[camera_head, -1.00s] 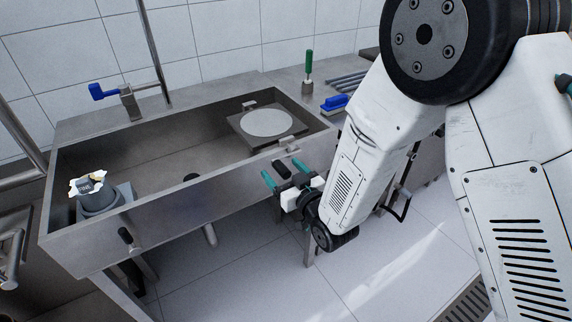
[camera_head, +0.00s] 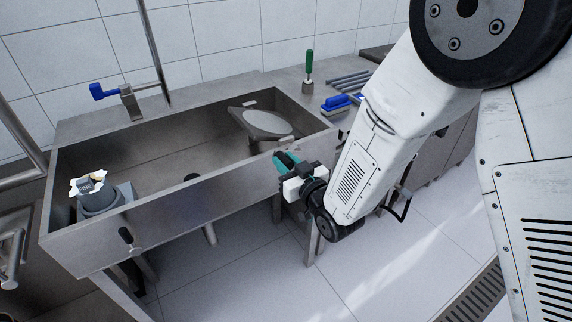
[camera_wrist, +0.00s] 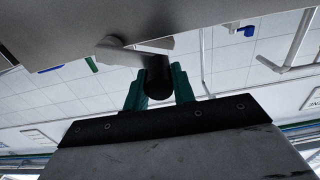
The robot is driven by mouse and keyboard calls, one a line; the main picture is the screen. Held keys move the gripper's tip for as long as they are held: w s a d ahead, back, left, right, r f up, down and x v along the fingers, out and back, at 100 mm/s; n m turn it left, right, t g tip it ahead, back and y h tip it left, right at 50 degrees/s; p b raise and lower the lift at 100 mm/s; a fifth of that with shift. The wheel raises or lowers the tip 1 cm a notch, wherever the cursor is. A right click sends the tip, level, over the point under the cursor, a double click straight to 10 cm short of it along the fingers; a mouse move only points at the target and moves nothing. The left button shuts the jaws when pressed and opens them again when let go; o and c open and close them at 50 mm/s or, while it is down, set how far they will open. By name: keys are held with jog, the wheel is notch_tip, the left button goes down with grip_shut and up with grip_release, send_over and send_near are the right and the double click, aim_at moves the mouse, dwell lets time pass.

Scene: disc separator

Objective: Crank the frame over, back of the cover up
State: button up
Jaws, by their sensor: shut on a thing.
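The frame (camera_head: 240,117) is in the right part of the sink basin and is tilted. It carries the pale round cover (camera_head: 267,124), which shows as a slanted ellipse. My gripper (camera_head: 287,161) is outside the basin's front wall, near its right end. In the wrist view, my gripper (camera_wrist: 158,84) has its green fingers on either side of the black crank handle (camera_wrist: 157,70) and is shut on it. The metal crank arm (camera_wrist: 122,55) runs left from the handle.
The sink basin (camera_head: 150,222) has a black-handled lever (camera_head: 126,236) on its front. A grey holder with a light jagged part (camera_head: 90,184) stands at the left end.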

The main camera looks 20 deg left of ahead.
jog(key=shift+w+d+r, duration=1.85)
jog(key=shift+w+d, duration=0.65)
jog(key=shift+w, duration=0.3)
jog(key=w+d+f, duration=0.3)
jog(key=w+f, duration=0.1)
jog(key=f, duration=0.1)
jog(key=shift+w+d+f, duration=0.25)
jog(key=shift+d, duration=0.1)
jog(key=shift+w+d+f, duration=0.1)
jog(key=shift+f, duration=0.7)
